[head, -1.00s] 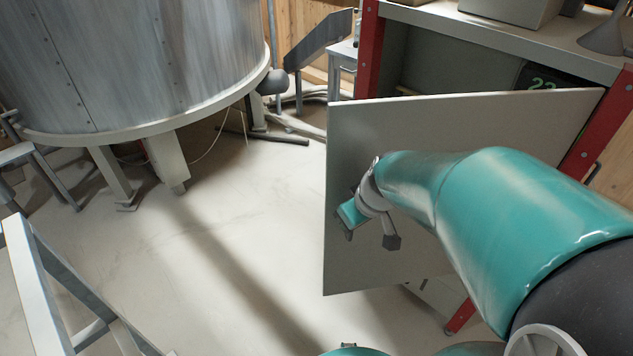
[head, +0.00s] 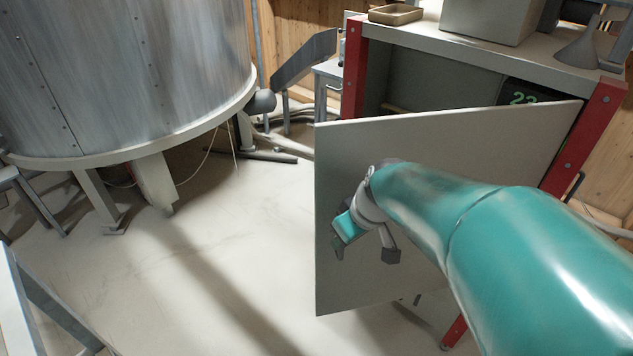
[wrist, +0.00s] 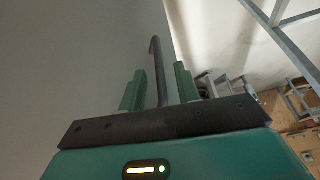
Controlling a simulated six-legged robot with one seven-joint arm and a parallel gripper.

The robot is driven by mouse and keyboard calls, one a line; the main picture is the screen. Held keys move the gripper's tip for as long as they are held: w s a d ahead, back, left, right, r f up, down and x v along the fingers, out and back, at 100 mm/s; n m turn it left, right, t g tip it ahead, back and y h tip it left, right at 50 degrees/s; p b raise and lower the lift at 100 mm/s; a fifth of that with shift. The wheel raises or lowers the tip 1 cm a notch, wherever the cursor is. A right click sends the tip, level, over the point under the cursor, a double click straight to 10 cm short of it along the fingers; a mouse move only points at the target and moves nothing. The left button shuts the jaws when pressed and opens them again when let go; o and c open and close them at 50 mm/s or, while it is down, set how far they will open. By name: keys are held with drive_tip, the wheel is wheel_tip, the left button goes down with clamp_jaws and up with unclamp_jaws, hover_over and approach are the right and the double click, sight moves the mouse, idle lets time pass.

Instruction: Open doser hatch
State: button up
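The doser hatch (head: 480,150) is a flat light-grey panel on the red-framed cabinet. It stands swung out, with its free edge at left and a dark opening showing above and behind it. My gripper (head: 365,250) is in front of the panel's left part, fingers pointing down in the head view. In the wrist view a thin dark handle bar (wrist: 157,70) with a bent end stands beside the grey panel (wrist: 80,60). The bar runs between the two green fingers (wrist: 159,90), with gaps visible on both sides. Whether a finger touches it deeper down is hidden.
A large metal tank (head: 120,70) on legs stands at left. A grey metal frame (head: 45,310) is at lower left. The cabinet top (head: 440,40) carries a tray (head: 396,14) and a funnel (head: 580,50). The floor (head: 190,270) between tank and panel is clear.

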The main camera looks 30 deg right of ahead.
drive_tip(key=v, duration=1)
drive_tip(key=shift+r, duration=0.35)
drive_tip(key=shift+s, duration=0.1)
drive_tip(key=w+a+t, duration=0.1)
drive_tip(key=a, duration=1.5)
drive_tip(key=shift+w+f+m, duration=0.3)
drive_tip(key=shift+f, duration=0.1)
drive_tip(key=shift+s+a+f, duration=0.1)
drive_tip(key=shift+a, duration=0.35)
drive_tip(key=shift+c, duration=1.4)
drive_tip(key=shift+a, duration=0.1)
drive_tip(key=c, duration=0.4)
clamp_jaws()
drive_tip(key=shift+w, duration=0.2)
